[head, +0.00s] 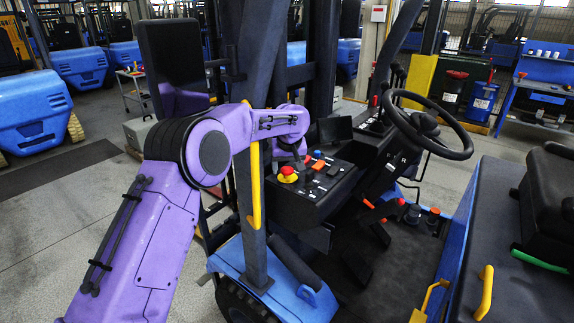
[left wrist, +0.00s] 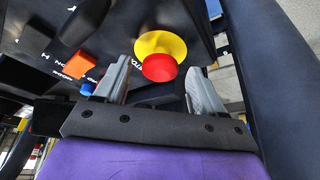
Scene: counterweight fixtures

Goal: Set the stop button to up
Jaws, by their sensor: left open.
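The stop button is a red cap on a yellow round base on the dark control panel. In the head view the stop button (head: 287,174) is near the panel's left end. In the left wrist view the stop button (left wrist: 160,67) shows large, between the two grey fingers. My left gripper (left wrist: 157,72) is open, its fingers spread on both sides of the button with nothing held. Whether they touch it I cannot tell. In the head view my purple left arm reaches in above the panel, and its fingers are hard to make out. My right gripper is not in view.
Beside the button on the panel are an orange switch (left wrist: 82,66), a blue button (left wrist: 88,88) and black levers. The steering wheel (head: 428,125) stands to the right. A dark post with a yellow handle (head: 254,185) rises left of the panel.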

